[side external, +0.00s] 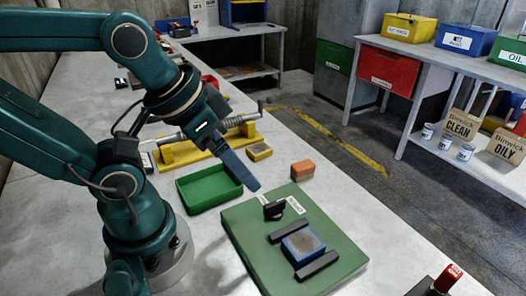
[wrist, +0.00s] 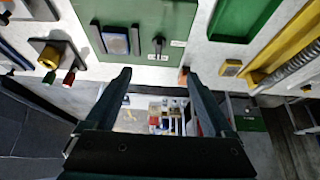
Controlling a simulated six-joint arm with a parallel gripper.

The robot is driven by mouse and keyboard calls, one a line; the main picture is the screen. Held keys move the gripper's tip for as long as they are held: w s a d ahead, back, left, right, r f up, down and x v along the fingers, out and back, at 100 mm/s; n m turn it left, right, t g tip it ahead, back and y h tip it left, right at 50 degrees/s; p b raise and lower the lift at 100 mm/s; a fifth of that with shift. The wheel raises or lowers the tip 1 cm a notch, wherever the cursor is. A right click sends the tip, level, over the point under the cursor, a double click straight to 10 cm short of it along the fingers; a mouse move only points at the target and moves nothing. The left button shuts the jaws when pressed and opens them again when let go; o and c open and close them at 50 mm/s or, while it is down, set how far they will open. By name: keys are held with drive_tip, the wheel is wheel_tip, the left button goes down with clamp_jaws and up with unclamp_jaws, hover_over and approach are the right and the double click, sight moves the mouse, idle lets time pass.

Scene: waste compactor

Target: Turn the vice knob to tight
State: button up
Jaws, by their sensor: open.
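The black vice knob (side external: 274,208) stands on the green board (side external: 240,225), with small white labels beside it too small to read surely. In the wrist view the knob (wrist: 159,43) lies beyond my fingertips, near the board's edge. The vice is two dark parallel bars (side external: 317,265) with a blue block (side external: 302,244) between them; gaps show beside the block in the wrist view. My gripper (side external: 256,188) is above and behind the knob, apart from it. In the wrist view my gripper (wrist: 160,76) has its two fingers spread wide with nothing between them.
A green tray (side external: 208,188) sits left of the board. An orange-brown block (side external: 303,170) and a yellow sponge-like block (side external: 259,152) lie behind it. A yellow stand with a metal rod (side external: 185,150) is farther back. A red-topped device (side external: 448,277) is at front right.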

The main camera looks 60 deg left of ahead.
drive_tip(key=m, duration=0.1)
drive_tip(key=m+g+y, duration=0.3)
drive_tip(key=m+g, duration=0.1)
drive_tip(key=m, duration=0.9)
hover_over(275, 202)
drive_tip(key=s, duration=0.2)
drive_tip(key=f+m, duration=0.1)
drive_tip(key=f, duration=0.1)
drive_tip(key=w+d+f+m+g+y, duration=0.1)
drive_tip(key=f, duration=0.1)
drive_tip(key=w+d+f+m, duration=0.1)
drive_tip(key=f+m, duration=0.1)
drive_tip(key=f, duration=0.1)
drive_tip(key=shift+d+g+y, duration=0.15)
drive_tip(key=shift+g+y, duration=0.15)
drive_tip(key=shift+x, duration=2.1)
